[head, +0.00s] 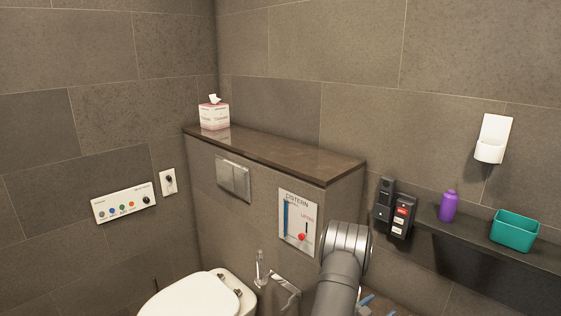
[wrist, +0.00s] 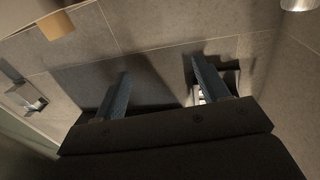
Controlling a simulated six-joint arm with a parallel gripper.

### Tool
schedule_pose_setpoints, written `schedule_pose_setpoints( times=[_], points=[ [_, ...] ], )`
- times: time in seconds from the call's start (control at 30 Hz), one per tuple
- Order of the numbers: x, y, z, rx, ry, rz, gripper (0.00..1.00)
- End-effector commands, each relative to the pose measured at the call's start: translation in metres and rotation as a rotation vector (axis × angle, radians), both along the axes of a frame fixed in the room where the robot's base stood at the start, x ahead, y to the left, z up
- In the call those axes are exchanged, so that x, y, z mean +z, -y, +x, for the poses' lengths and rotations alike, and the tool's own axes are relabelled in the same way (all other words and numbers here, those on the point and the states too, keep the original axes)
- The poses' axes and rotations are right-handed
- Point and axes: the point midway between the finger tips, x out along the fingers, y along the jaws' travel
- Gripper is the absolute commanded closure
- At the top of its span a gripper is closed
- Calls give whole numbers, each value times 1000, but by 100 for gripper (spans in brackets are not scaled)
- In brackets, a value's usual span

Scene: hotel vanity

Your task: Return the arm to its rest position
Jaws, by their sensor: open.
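My gripper (wrist: 160,68) shows in the wrist view with its two blue-grey fingers spread apart and nothing between them. A tiled wall lies beyond the fingers. In the head view my arm rises from the bottom edge, right of centre, in front of the cistern housing. Small blue parts that look like my fingers (head: 378,305) show low beside the arm; most of the gripper is hidden there.
A cistern panel (head: 299,220) and flush plate (head: 233,178) are on the housing, with a tissue box (head: 214,115) on top. A toilet (head: 195,298) is below. At right, a shelf (head: 480,240) holds a purple bottle (head: 448,206) and teal bin (head: 514,231). Black wall boxes (head: 401,217) adjoin it.

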Motion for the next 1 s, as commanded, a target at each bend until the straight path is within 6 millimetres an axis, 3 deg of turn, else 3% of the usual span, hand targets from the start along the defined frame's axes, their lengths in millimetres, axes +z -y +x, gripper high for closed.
schedule_pose_setpoints(
  times=[1.0],
  points=[
    [-37, -197, -43, 312, -1, 0, 33]
  ],
)
